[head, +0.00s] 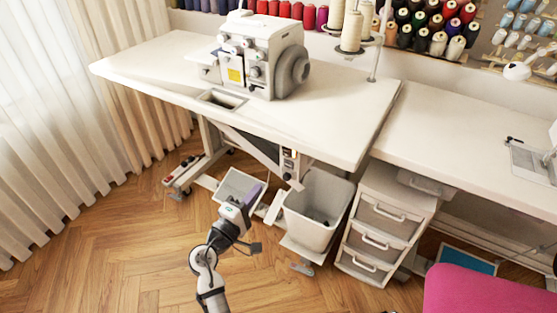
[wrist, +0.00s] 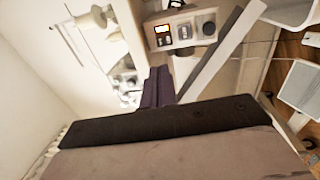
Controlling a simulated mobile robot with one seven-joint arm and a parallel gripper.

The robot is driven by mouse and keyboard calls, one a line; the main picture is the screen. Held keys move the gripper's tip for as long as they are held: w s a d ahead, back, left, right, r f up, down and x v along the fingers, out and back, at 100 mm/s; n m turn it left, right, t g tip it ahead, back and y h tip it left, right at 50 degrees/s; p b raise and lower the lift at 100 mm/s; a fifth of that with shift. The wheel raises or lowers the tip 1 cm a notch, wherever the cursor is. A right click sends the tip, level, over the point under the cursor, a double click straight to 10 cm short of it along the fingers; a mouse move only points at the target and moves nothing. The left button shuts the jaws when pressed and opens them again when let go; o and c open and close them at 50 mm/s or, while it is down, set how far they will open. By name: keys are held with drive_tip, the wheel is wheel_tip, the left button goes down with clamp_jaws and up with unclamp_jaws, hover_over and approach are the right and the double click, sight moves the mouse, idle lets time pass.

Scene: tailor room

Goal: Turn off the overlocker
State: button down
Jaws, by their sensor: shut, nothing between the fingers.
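The white overlocker (head: 262,55) stands on the white sewing table, with a grey handwheel on its right. A small switch box (head: 289,158) with a reddish part is fixed under the table's front edge. My gripper (head: 254,190) has purple fingers, is shut and empty, and is below the tabletop, left of and lower than the box. In the wrist view my gripper (wrist: 158,70) points toward the box without visible contact.
A grey bin (head: 318,205) and a white drawer unit (head: 385,225) stand right of my gripper. The table's edge (head: 330,158) overhangs above. A pink chair (head: 490,290) is at lower right. Wooden floor is free at left.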

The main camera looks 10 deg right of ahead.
drive_tip(key=p, duration=0.3)
approach(287, 151)
drive_tip(key=x, duration=0.5)
drive_tip(key=shift+w+d, duration=0.1)
drive_tip(key=shift+w, duration=0.1)
drive_tip(key=shift+w+d, duration=0.5)
drive_tip(key=shift+w, duration=0.05)
